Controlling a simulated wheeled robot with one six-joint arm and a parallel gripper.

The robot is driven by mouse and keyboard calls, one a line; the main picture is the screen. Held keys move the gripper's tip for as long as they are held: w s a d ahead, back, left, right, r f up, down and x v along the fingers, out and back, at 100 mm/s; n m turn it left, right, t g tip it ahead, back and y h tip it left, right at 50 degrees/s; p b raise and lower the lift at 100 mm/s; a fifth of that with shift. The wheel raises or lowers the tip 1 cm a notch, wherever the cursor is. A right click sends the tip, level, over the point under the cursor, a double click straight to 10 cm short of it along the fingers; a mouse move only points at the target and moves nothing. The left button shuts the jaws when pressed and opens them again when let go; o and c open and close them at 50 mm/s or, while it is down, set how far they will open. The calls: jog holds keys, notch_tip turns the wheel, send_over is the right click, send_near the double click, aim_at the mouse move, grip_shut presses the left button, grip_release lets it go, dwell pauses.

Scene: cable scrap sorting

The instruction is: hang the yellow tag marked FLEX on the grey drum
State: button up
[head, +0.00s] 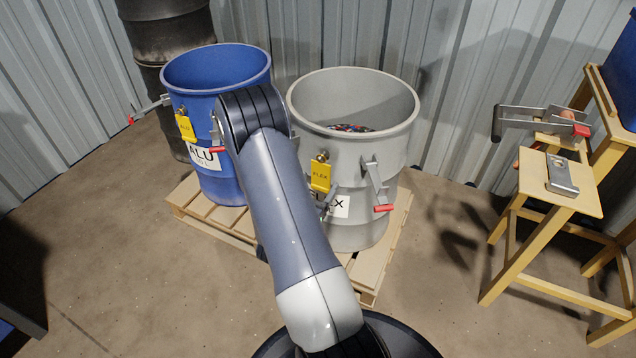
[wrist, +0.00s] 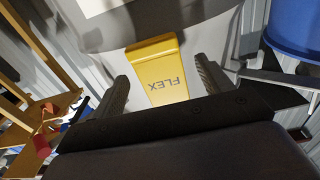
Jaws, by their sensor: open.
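The yellow tag marked FLEX (head: 321,177) is at the front of the grey drum (head: 372,152), just below a brass knob (head: 321,157) on its wall. It looks hung there, though the contact at its top is too small to make out. In the wrist view, the tag (wrist: 163,82) lies between the two fingers of my gripper (wrist: 161,70), with gaps on both sides. My gripper is open and not holding the tag. In the head view my arm hides most of the gripper.
A blue drum (head: 215,70) with a yellow ALU tag (head: 186,129) stands left of the grey drum, on the same wooden pallet (head: 372,272). Red-ended clamp levers (head: 376,185) stick out from the drums. A wooden stand (head: 524,262) with metal tools is at right. The floor between is clear.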

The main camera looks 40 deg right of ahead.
jog(key=p+v, duration=0.1)
jog(key=v, duration=0.8)
jog(key=shift+s+a, duration=0.2)
jog(key=shift+a, duration=0.15)
jog(key=b+x, duration=0.1)
jog(key=x, duration=1)
jog(key=shift+a+r, duration=0.2)
jog(key=shift+a, duration=0.05)
jog(key=shift+s+p, duration=0.1)
jog(key=shift+p, duration=0.2)
jog(key=shift+f, duration=0.1)
